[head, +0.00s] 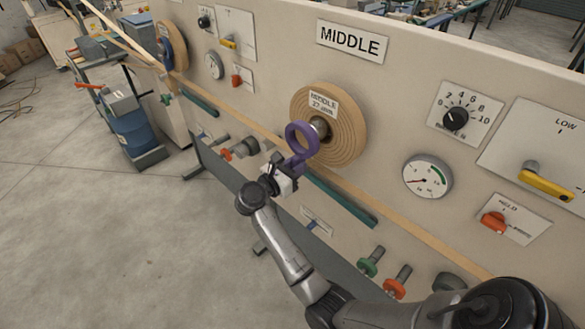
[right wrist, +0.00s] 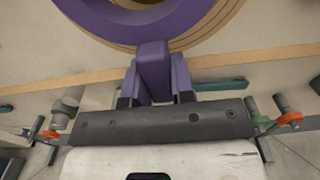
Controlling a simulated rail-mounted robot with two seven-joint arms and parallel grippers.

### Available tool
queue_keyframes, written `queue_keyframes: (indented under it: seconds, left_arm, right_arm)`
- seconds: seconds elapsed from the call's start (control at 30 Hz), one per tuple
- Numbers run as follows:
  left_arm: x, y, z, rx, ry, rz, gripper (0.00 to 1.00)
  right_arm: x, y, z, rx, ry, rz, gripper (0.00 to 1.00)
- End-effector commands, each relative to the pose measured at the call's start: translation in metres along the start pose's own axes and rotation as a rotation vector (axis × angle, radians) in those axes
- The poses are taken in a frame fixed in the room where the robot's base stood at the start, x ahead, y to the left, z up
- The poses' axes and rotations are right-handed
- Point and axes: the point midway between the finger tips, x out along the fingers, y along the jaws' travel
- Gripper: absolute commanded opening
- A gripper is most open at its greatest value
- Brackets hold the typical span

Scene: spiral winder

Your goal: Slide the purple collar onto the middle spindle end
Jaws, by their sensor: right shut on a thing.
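The purple collar (head: 301,138) is a ring with a handle. My right gripper (head: 291,170) is shut on the handle and holds the ring up in front of the middle spindle end (head: 320,126). In the head view the metal spindle end shows at the ring's right edge, in the centre of the round wooden disc (head: 345,128) labelled MIDDLE. I cannot tell whether the ring touches it. In the right wrist view the collar's handle (right wrist: 153,72) stands between the fingers (right wrist: 155,95), and the ring (right wrist: 150,22) overlaps the wooden disc. My left gripper is not in view.
A MIDDLE sign (head: 352,42) hangs above the disc. A wooden strip (head: 400,222) runs along the panel below it, with a green bar (head: 343,201) under it. A gauge (head: 427,175), a dial (head: 456,118) and a yellow lever (head: 545,184) are at right. Open floor lies at left.

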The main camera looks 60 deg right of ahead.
Motion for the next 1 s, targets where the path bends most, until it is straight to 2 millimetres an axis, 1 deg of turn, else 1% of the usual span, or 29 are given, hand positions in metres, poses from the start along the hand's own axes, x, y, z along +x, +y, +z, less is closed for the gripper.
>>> queue_keyframes:
  seconds: [0.03,0.6,0.87,0.9,1.0]
  left_arm:
    - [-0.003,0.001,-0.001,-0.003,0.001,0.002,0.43]
    - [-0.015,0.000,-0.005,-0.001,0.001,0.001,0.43]
    - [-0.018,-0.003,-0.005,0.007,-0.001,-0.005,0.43]
    - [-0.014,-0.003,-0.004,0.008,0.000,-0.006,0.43]
    - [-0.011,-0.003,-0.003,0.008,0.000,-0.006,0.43]
  right_arm:
    - [0.005,0.000,0.002,0.000,-0.004,-0.001,0.00]
    - [0.048,0.000,0.002,0.000,-0.004,-0.001,0.00]
    - [0.062,0.000,0.001,0.000,-0.003,-0.001,0.00]
    - [0.062,0.000,-0.003,0.001,-0.001,0.000,0.00]
    - [0.064,0.000,-0.003,0.002,-0.001,0.000,0.00]
